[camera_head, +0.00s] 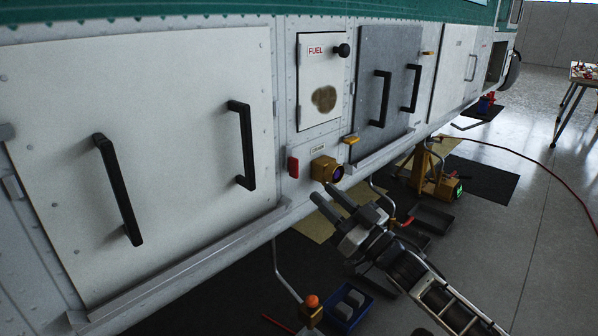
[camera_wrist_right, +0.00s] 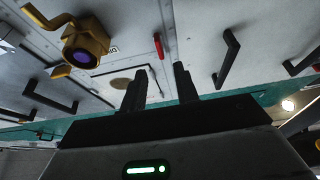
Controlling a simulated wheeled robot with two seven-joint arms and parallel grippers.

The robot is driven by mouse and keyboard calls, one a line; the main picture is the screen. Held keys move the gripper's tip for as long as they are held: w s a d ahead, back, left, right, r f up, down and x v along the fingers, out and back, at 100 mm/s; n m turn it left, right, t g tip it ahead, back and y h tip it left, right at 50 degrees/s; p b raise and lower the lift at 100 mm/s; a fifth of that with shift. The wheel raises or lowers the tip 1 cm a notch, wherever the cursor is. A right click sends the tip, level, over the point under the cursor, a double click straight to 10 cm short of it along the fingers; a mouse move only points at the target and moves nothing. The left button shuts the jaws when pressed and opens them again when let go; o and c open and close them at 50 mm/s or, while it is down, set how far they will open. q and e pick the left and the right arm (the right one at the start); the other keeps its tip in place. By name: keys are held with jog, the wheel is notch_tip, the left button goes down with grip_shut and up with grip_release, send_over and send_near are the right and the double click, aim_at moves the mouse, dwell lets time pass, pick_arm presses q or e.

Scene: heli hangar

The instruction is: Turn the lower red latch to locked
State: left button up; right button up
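The lower red latch (camera_head: 293,167) is a small red block on the white panel, left of the brass drain fitting. It stands upright in the head view, and it also shows as a thin red bar in the right wrist view (camera_wrist_right: 158,46). My right gripper (camera_head: 322,192) is below and to the right of the latch, apart from it. Its two dark fingers are spread with nothing between them, as the right wrist view (camera_wrist_right: 159,69) also shows. The latch appears beyond the gap between the fingertips there. My left gripper is not in view.
The brass drain fitting (camera_head: 326,170) with a purple face juts out close to my right gripper; it also shows in the right wrist view (camera_wrist_right: 86,46). A fuel door (camera_head: 319,60) is above. A yellow stand (camera_head: 430,170) and a blue tray (camera_head: 347,306) are on the floor.

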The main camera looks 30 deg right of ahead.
aim_at(298, 169)
jog(key=x, duration=0.8)
jog(key=shift+w+a, duration=0.15)
jog(key=shift+w, duration=0.25)
grip_shut()
